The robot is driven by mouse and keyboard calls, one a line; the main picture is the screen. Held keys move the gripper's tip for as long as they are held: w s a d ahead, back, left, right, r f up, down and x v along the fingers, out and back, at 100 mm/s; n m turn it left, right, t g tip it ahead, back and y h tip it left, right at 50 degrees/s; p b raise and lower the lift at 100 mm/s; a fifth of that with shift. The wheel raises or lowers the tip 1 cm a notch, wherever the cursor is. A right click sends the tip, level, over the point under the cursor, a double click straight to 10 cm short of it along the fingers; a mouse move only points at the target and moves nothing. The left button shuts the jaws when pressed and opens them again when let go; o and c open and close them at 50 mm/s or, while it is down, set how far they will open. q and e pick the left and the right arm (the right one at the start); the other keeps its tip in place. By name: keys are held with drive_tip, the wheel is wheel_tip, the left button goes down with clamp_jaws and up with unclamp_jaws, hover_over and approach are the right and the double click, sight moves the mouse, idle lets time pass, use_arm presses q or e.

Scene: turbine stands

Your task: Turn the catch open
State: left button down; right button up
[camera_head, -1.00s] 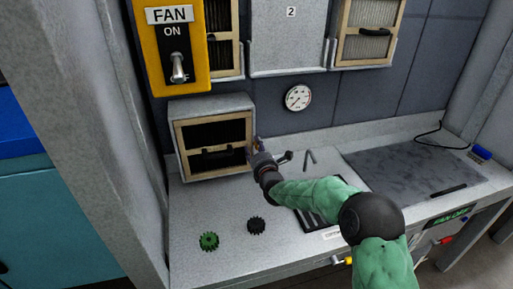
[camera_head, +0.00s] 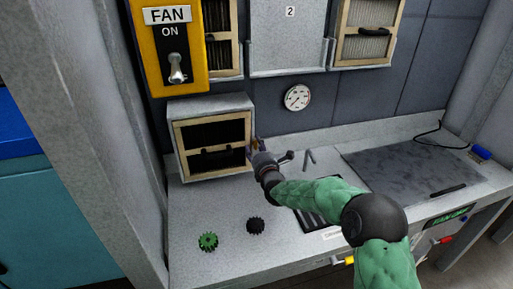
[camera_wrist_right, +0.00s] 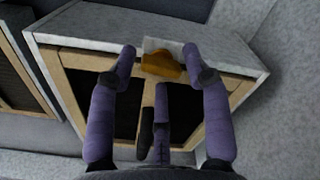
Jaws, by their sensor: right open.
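A grey box with a wooden-framed dark filter (camera_head: 214,133) sits at the back left of the bench. In the right wrist view, an orange-yellow catch (camera_wrist_right: 162,66) is mounted at the edge of its frame, in front of a pale plate. My right gripper (camera_head: 254,152) is at the right side of the box. In the right wrist view its purple fingers (camera_wrist_right: 160,72) are spread, with the catch between the two outer fingertips and a third finger below. Whether the fingers touch the catch is unclear. My left gripper is out of view.
A green gear (camera_head: 208,242) and a black gear (camera_head: 256,226) lie on the bench (camera_head: 225,205) in front of the box. A yellow fan switch panel (camera_head: 174,75) hangs above left. A gauge (camera_head: 298,97) is on the wall. A dark mat (camera_head: 405,170) lies to the right.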

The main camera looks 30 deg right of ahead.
sight(256, 146)
drive_tip(key=shift+v, duration=2.3)
